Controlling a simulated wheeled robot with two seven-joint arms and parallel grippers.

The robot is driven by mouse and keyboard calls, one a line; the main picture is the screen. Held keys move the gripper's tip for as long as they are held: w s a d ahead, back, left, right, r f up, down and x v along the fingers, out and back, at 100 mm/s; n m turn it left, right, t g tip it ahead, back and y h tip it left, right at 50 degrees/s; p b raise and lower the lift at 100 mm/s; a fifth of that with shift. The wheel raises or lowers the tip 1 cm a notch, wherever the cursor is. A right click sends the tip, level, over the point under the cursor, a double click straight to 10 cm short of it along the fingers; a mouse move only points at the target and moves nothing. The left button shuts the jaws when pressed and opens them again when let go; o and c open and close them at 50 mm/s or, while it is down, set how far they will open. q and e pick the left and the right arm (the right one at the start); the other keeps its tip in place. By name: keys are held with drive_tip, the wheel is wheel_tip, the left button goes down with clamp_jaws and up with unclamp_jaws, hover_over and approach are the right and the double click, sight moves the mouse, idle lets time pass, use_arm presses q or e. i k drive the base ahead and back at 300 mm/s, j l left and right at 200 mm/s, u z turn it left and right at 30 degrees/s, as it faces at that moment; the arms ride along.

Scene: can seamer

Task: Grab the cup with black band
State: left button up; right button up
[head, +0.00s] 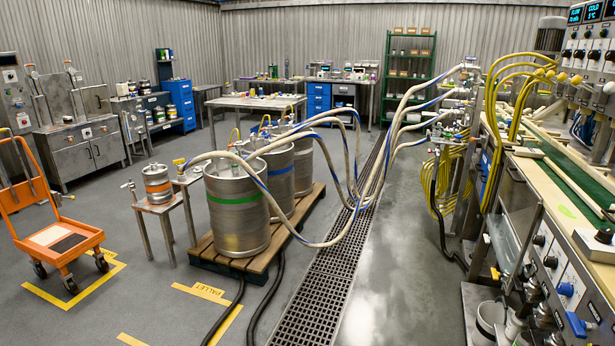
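Several pale cup-like containers (489,318) stand low at the bottom right, partly cut off by the frame edge and shaded by the machine. Neither of my grippers is in view.
Steel kegs (236,208) stand on a wooden pallet (215,257), with hoses arching right to the filling line (545,180). An orange cart (62,240) is at left. A floor grate (318,300) runs through the middle. Grey floor right of it is clear.

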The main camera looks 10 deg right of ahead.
sight(436, 129)
drive_tip(key=i+l+z, duration=0.25)
drive_tip(key=i+z, duration=0.2)
drive_tip(key=i, duration=0.8)
drive_tip(key=i+j+z, duration=0.2)
drive_tip(key=i+z, duration=0.25)
drive_tip(key=i, duration=3.25)
drive_tip(key=i+z, duration=0.35)
drive_tip(key=i, duration=0.2)
drive_tip(key=i+j+z, duration=0.1)
drive_tip(key=i+z, duration=0.3)
drive_tip(key=i, duration=0.2)
drive_tip(key=i+j+z, duration=0.35)
drive_tip(key=i, duration=0.2)
